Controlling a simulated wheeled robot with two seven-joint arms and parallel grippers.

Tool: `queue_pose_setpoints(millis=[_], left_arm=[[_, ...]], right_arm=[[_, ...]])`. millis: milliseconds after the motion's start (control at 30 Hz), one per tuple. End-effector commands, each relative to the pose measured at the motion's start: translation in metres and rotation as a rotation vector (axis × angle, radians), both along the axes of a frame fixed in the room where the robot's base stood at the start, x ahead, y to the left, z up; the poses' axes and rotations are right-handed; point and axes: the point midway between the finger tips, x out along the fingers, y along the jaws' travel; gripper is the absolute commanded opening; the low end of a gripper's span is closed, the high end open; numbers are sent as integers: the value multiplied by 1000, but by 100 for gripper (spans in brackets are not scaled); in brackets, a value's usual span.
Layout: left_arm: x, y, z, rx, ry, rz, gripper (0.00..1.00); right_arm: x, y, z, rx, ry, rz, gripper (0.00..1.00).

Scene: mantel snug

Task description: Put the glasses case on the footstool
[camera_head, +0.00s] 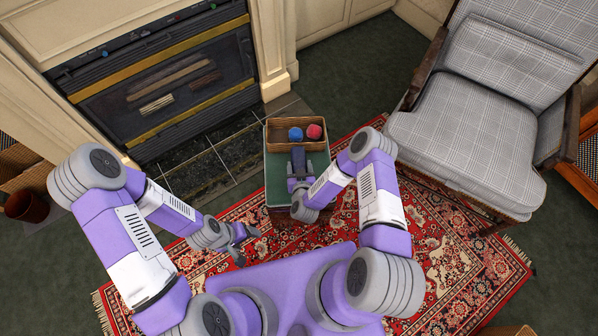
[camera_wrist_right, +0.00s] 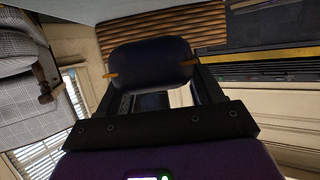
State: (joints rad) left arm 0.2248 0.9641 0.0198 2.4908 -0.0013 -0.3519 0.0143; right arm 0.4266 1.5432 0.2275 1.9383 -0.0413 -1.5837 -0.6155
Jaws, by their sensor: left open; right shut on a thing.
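My right gripper (camera_head: 298,158) is over the green-topped footstool (camera_head: 276,186), just in front of the basket. In the right wrist view it is shut on a dark navy rounded case (camera_wrist_right: 150,62), which I take to be the glasses case. In the head view the gripper mostly hides the case, and I cannot tell whether it touches the footstool top. My left gripper (camera_head: 242,243) is open and empty, low over the rug to the left of the footstool.
A wicker basket (camera_head: 274,139) with a blue ball (camera_head: 295,134) and a red ball (camera_head: 314,132) takes up the far part of the footstool. A plaid armchair (camera_head: 460,140) stands to the right. A fireplace (camera_head: 165,85) is at the left. A patterned rug (camera_head: 450,270) lies below.

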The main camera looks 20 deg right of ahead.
Motion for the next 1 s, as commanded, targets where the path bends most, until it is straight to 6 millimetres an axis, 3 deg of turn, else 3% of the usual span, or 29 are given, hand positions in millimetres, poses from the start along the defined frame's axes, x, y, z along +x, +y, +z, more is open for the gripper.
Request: queue_pose_setpoints(millis=[33,267,467,867,900,1000], left_arm=[[0,0,-7,0,0,0,73],[0,0,-14,0,0,0,73],[0,0,-28,0,0,0,73],[0,0,-30,0,0,0,73],[0,0,-29,0,0,0,73],[0,0,-29,0,0,0,73]], right_arm=[[0,0,-12,1,0,-1,32],[0,0,-28,1,-1,0,32],[0,0,-57,0,0,1,32],[0,0,-61,1,-1,2,32],[0,0,-61,1,0,2,70],[0,0,-60,1,1,2,86]])
